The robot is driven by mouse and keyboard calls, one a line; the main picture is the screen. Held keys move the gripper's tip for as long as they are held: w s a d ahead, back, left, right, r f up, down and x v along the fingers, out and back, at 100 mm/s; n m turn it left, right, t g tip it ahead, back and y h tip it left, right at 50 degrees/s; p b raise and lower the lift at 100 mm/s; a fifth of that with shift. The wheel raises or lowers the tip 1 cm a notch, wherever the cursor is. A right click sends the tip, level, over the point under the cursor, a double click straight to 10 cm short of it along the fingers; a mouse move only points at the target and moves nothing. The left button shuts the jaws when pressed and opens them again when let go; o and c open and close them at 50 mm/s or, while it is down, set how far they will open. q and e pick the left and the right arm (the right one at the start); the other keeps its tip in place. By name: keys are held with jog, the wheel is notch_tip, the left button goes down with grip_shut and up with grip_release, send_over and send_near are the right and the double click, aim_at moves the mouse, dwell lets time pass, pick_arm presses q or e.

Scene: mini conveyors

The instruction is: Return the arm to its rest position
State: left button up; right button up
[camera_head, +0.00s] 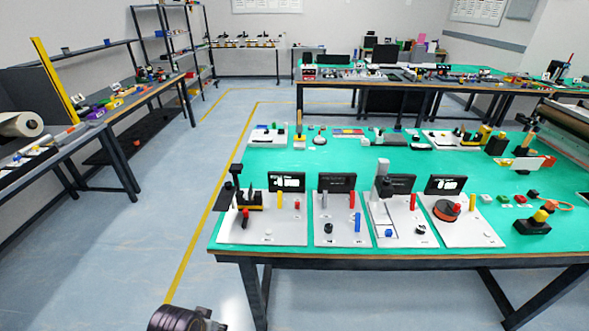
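A dark, ribbed round part with small grey pieces shows at the bottom edge, left of centre, in the head view. It looks like part of one of my arms, cut off by the frame. It hangs over the floor, to the left of the green table (262,158) and apart from it in the picture. No gripper fingers can be made out, and I see no held object. The other arm is out of frame.
The green table holds several white station boards, one of them at the near left corner (262,235), with small upright parts. A workbench (95,130) stands at the left. Blue-grey floor (125,255) lies free between them.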

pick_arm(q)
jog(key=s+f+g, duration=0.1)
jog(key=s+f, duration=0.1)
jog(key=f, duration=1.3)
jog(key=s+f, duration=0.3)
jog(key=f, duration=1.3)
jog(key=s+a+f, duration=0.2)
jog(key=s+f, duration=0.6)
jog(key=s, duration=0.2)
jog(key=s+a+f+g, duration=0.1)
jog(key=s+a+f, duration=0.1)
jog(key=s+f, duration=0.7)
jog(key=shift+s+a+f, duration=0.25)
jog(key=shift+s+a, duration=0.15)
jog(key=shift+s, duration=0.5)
